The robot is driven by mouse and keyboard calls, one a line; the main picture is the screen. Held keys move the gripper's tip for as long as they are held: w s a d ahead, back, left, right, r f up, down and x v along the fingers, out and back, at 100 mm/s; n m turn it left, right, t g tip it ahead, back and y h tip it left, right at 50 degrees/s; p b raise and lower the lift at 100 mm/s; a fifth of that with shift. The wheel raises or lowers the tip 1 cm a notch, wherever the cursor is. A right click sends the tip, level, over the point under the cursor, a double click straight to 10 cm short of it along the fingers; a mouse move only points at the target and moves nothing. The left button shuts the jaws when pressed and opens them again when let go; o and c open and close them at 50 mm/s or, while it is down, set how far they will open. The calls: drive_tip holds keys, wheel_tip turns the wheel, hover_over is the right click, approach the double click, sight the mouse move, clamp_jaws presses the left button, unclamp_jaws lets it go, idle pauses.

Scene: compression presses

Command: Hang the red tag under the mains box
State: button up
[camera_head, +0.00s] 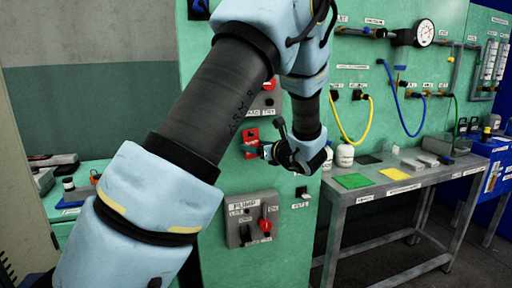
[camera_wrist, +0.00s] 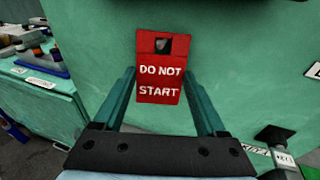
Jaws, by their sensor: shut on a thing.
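The red tag (camera_wrist: 158,92) reads DO NOT START and has a hole near its top. In the wrist view it stands upright between the fingers of my gripper (camera_wrist: 160,72), which is shut on it. In the head view the tag (camera_head: 250,150) shows at the tip of my gripper (camera_head: 262,151), in front of the green panel. Whether the tag touches the panel I cannot tell. No label reading mains is legible. A grey box (camera_head: 268,101) with a red knob, partly hidden by my arm, is above the tag.
A grey PUMP box (camera_head: 235,232) with a red switch is below my gripper. A small labelled black fitting (camera_head: 301,191) is right of it; a similar one (camera_wrist: 273,134) shows in the wrist view. A metal bench (camera_head: 400,190) stands at right.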

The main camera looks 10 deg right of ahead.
drive_tip(key=o, duration=0.9)
drive_tip(key=b+v, duration=0.2)
drive_tip(key=v, duration=0.8)
drive_tip(key=s+a+f+n+g+y, duration=0.1)
drive_tip(key=s+a+f+n+g, duration=0.15)
drive_tip(key=a, duration=0.35)
drive_tip(key=s+a+f+n+g, duration=0.1)
drive_tip(key=a+f+n+g, duration=0.1)
drive_tip(key=a+n+g, duration=0.3)
drive_tip(key=s+a+f+n+g+y, duration=0.1)
drive_tip(key=a+f+n+g, duration=0.15)
drive_tip(key=a, duration=0.45)
drive_tip(key=s+a+f+n+g+h, duration=0.1)
drive_tip(key=s+a+n+h, duration=0.1)
drive_tip(key=n, duration=0.5)
drive_tip(key=s+a+f+n+g+h+p, duration=0.1)
drive_tip(key=s+a+n+h, duration=0.2)
drive_tip(key=n, duration=0.3)
drive_tip(key=s+a+f+n+g+h+p, duration=0.1)
drive_tip(key=s+a+n+h, duration=0.1)
drive_tip(key=n, duration=0.5)
drive_tip(key=shift+s+a+f+n+h, duration=0.15)
drive_tip(key=shift+s+h, duration=0.15)
drive_tip(key=shift+s, duration=0.4)
drive_tip(key=shift+s+a+f+n+h, duration=0.15)
drive_tip(key=shift+s+h, duration=0.15)
drive_tip(key=shift+s, duration=0.35)
